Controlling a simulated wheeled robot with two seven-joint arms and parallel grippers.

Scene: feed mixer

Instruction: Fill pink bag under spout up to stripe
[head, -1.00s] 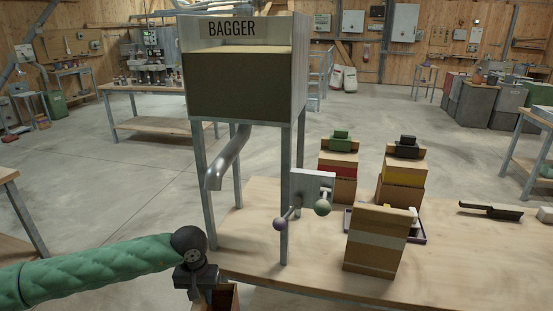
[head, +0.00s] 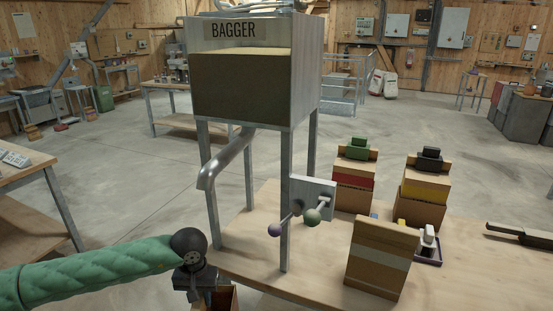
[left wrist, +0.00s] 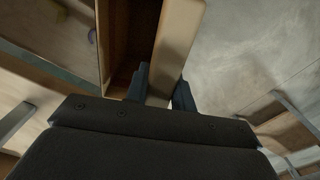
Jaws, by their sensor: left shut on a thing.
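My left gripper (head: 203,293) is shut on the wall of an open-topped brown bag (head: 226,299) at the bottom edge of the head view. In the left wrist view the fingers (left wrist: 161,90) pinch the bag's pale wall (left wrist: 178,45), with its dark inside showing to the left. No stripe or pink colour shows on this bag, and most of it is cut off or hidden. The bagger (head: 252,88) stands on the table with its grey spout (head: 225,160) pointing down and left. The spout's mouth is above the gripper and apart from the bag. My right gripper is not in view.
A tan bag with a grey stripe (head: 382,275) and bags with red (head: 353,181) and yellow (head: 424,193) bands stand right. The bagger's legs flank the space under the spout.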

